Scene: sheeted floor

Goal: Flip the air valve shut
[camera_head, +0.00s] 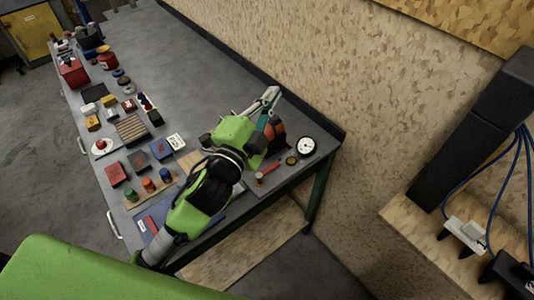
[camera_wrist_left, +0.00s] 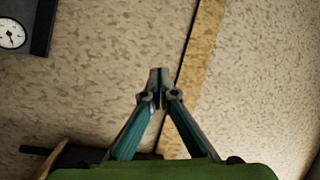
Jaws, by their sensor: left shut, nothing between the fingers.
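The air valve shows a red lever (camera_head: 268,169) with brass-coloured fittings, on a grey panel near the table's right end. A round white gauge (camera_head: 306,146) sits beside it; the gauge also shows at the upper left edge of the left wrist view (camera_wrist_left: 12,35). My left gripper (camera_head: 273,93) is shut and empty, above the table's back edge, with its fingertips pointing away from the lever. In the left wrist view its closed fingertips (camera_wrist_left: 160,76) have only wall behind them. The lever is not visible in that view. My right gripper is not in view.
The grey table (camera_head: 178,62) holds several small boxes, jars and blocks left of my left arm. An orange-and-dark round object (camera_head: 276,130) stands close to the gripper. A speckled wall (camera_head: 330,80) rises behind the table. A wooden shelf (camera_head: 410,222) with cables is at right.

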